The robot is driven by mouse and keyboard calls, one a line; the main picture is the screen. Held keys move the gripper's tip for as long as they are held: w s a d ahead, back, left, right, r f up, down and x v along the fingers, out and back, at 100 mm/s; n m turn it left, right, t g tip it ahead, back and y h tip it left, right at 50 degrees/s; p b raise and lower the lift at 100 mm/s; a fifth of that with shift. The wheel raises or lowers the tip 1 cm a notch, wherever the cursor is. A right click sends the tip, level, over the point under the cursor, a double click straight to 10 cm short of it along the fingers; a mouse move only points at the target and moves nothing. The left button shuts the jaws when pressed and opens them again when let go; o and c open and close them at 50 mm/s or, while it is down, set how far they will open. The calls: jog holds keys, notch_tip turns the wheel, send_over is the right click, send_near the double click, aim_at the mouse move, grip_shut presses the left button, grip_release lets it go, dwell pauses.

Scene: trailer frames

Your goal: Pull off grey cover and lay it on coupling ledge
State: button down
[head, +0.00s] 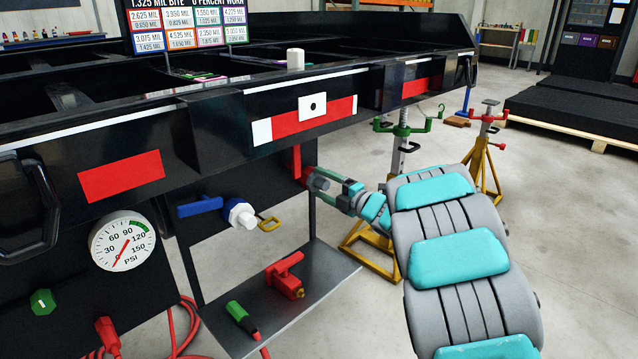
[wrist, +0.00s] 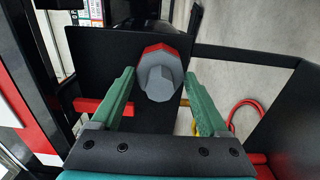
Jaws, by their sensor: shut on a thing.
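The grey cover (wrist: 160,84) is a faceted grey cap in front of a red fitting (wrist: 158,49) in the wrist view. In the head view the cover (head: 318,183) is at the red fitting (head: 302,166) under the trailer frame. My gripper (wrist: 161,76) has a green finger on each side of the cover and is shut on it. The gripper (head: 335,188) reaches in from the right in the head view. Whether a gap separates cover and fitting is hard to tell. The grey ledge (head: 325,275) lies below, carrying a red coupling (head: 285,276) and a green-ended connector (head: 243,318).
A pressure gauge (head: 123,241) is further left. Jack stands (head: 484,150) stand at right. The ledge's right part is bare.

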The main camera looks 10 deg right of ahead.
aim_at(326, 186)
jog(key=shift+b+v, duration=0.45)
jog(key=shift+v, duration=2.55)
jog(key=s+a+r+m+t+h+p, duration=0.2)
jog(key=s+r+m+h+p, duration=0.1)
jog(key=r+p, duration=0.4)
jog(key=shift+s+a+r+m+t+h+p, duration=0.2)
jog(key=shift+s+m+t+h+p, duration=0.15)
jog(key=shift+s+h+p, duration=0.6)
jog(key=shift+w+h, duration=0.15)
jog(key=shift+h, duration=0.1)
